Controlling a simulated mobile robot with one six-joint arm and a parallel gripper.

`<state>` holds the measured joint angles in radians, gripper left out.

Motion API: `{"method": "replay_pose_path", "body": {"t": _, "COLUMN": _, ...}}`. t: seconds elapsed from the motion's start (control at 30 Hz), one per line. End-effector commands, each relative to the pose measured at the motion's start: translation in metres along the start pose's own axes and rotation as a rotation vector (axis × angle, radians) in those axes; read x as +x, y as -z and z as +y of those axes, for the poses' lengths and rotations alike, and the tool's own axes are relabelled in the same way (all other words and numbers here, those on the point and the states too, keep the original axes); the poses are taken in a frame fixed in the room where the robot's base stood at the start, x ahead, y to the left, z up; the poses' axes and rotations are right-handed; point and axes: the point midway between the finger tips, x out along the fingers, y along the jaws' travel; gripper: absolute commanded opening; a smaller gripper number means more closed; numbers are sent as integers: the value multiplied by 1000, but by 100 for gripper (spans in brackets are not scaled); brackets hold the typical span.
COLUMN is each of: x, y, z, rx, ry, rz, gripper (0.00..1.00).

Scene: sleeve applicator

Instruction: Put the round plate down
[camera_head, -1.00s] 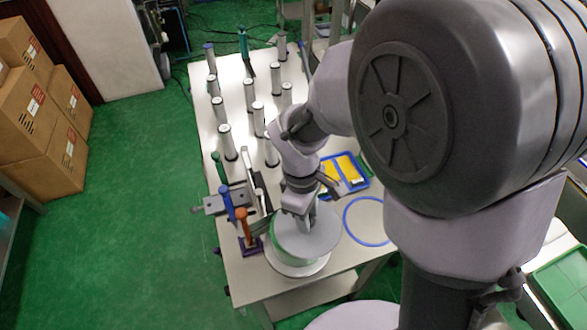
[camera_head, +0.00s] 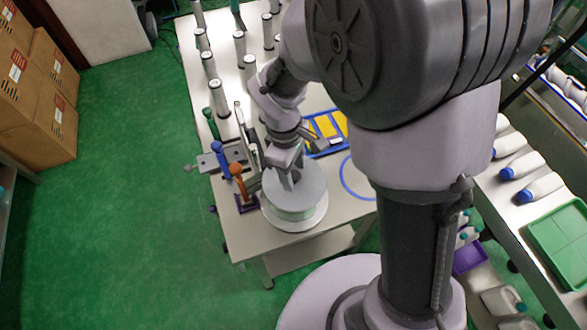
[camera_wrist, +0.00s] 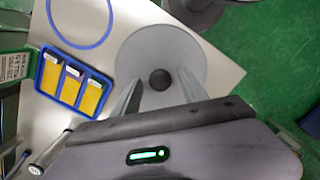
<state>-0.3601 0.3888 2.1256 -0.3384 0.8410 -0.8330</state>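The round plate (camera_head: 308,190) is a flat pale grey disc. In the head view it lies level on top of a roll (camera_head: 291,214) with a pale greenish side and a wider white flange below, on the table's near end. In the wrist view the plate (camera_wrist: 140,57) shows a dark round knob (camera_wrist: 160,80) at its centre. My gripper (camera_head: 289,184) points down over the plate. In the wrist view my gripper's fingers (camera_wrist: 160,77) stand apart on either side of the knob, with visible gaps. The plate hides most of the roll.
An orange-topped post (camera_head: 237,171) and a blue-topped post (camera_head: 218,150) stand close left of the roll. A blue ring (camera_head: 345,180) lies right of it. A blue tray with yellow pieces (camera_wrist: 50,75) is beyond. Several upright cylinders (camera_head: 209,64) fill the far table.

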Motion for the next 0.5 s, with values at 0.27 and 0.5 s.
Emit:
{"method": "replay_pose_path", "body": {"t": 0.27, "x": -15, "y": -1, "z": 0, "rx": 1, "ry": -1, "rz": 1, "gripper": 51}}
{"method": "replay_pose_path", "body": {"t": 0.5, "x": -86, "y": -1, "z": 1, "rx": 0, "ry": -2, "rz": 2, "gripper": 51}}
